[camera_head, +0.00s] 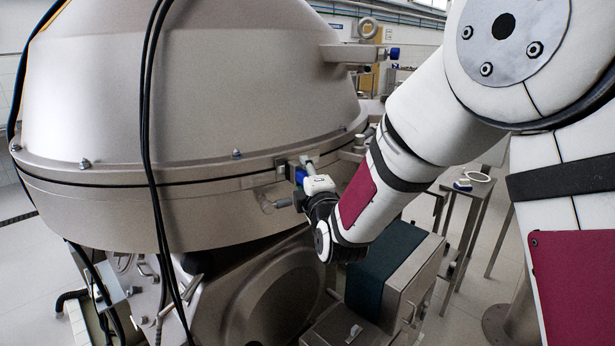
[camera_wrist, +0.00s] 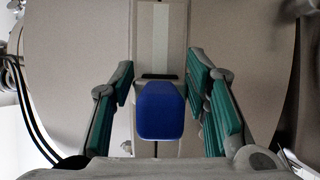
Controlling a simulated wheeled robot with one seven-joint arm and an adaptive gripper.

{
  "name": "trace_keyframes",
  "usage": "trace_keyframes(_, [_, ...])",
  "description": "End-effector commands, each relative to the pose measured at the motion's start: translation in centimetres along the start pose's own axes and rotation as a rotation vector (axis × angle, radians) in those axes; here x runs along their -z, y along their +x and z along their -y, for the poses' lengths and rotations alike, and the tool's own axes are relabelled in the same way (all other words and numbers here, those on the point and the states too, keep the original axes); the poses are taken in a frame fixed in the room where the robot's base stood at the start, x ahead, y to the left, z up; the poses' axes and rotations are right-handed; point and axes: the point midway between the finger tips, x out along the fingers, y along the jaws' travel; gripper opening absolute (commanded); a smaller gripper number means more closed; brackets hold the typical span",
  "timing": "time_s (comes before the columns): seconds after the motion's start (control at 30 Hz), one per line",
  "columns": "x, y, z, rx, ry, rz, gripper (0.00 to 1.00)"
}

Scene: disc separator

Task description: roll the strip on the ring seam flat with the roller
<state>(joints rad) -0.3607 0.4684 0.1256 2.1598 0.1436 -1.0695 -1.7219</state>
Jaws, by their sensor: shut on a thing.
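In the wrist view my gripper (camera_wrist: 160,82) has its two green-padded fingers on either side of the blue handle of the roller (camera_wrist: 160,112). A dark bar shows just beyond the handle. Beyond it a pale strip (camera_wrist: 153,38) runs along a narrow beige plate. In the head view my gripper (camera_head: 304,188) is at the ring seam (camera_head: 215,172) of the large metal separator, with the blue handle (camera_head: 300,176) against a small bracket there. My gripper hides much of the roller. I cannot tell whether the roller touches the strip.
The separator's domed cover (camera_head: 240,70) rises just above my gripper. Black cables (camera_head: 150,130) hang down its front. A small table (camera_head: 465,193) holding a white ring is at the right.

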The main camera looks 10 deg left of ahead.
Motion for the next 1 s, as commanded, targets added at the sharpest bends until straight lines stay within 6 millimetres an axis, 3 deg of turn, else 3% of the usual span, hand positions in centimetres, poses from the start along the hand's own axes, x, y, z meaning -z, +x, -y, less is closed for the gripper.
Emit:
trace_keyframes(0.33, [-0.2,0.5,-0.1,-0.002,0.000,0.001,0.00])
trace_keyframes(0.8, [-5.2,2.7,0.1,-0.004,-0.001,0.002,0.00])
trace_keyframes(1.0, [-6.3,3.1,0.1,-0.002,-0.001,0.000,0.00])
